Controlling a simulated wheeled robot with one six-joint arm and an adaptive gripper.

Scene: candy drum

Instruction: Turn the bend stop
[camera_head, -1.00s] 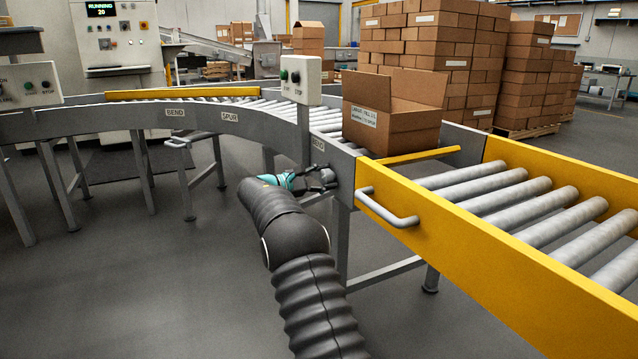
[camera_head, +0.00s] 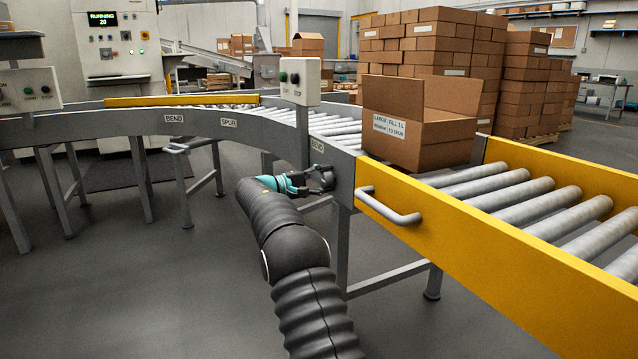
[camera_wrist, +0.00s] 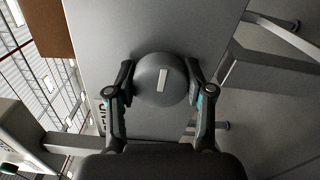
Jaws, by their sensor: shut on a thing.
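The bend stop's round grey knob (camera_wrist: 150,90) is on the side face of the grey conveyor frame (camera_wrist: 160,25). Its white pointer mark stands nearly upright in the wrist view, leaning slightly. My gripper (camera_wrist: 161,82) is shut on the knob, one finger on each side. In the head view my gripper (camera_head: 320,181) reaches the frame just left of the yellow section, and its fingers mostly hide the knob. An open cardboard box (camera_head: 418,140) with a label stands on the rollers beyond. The yellow bar seen earlier across the rollers is not clearly visible.
A yellow roller section (camera_head: 450,240) with a grey handle (camera_head: 390,207) lies right of my gripper. A button box (camera_head: 300,82) on a post rises above it. BEND and SPUR labels mark the curved frame. Stacked cartons (camera_head: 430,50) stand behind. Floor at the left front is clear.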

